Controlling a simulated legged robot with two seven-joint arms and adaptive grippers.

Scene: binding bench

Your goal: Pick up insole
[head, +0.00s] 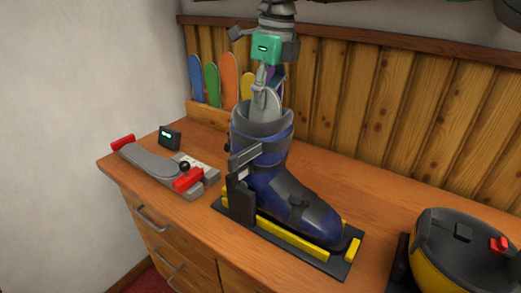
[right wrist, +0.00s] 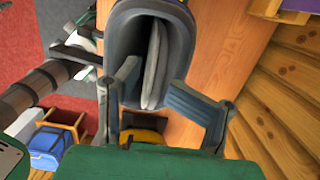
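A blue and grey ski boot (head: 270,180) stands upright in a black and yellow holder (head: 285,236) on the bench. A pale grey insole (head: 265,106) sticks up out of the boot's top. In the right wrist view, the insole (right wrist: 153,62) shows nearly edge-on inside the boot opening, its lower part hidden. My right gripper (head: 262,78) is above the boot, pointing down. In the right wrist view its two fingers (right wrist: 160,95) are spread, with a clear gap between them and the insole's near end. My left gripper is in neither view.
Several coloured insole shapes (head: 212,84) stand against the wood-panelled wall behind the boot. A grey device with red clamps (head: 158,165) and a small dark display (head: 170,137) stand to the left. A black and yellow rounded machine (head: 465,250) stands at right.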

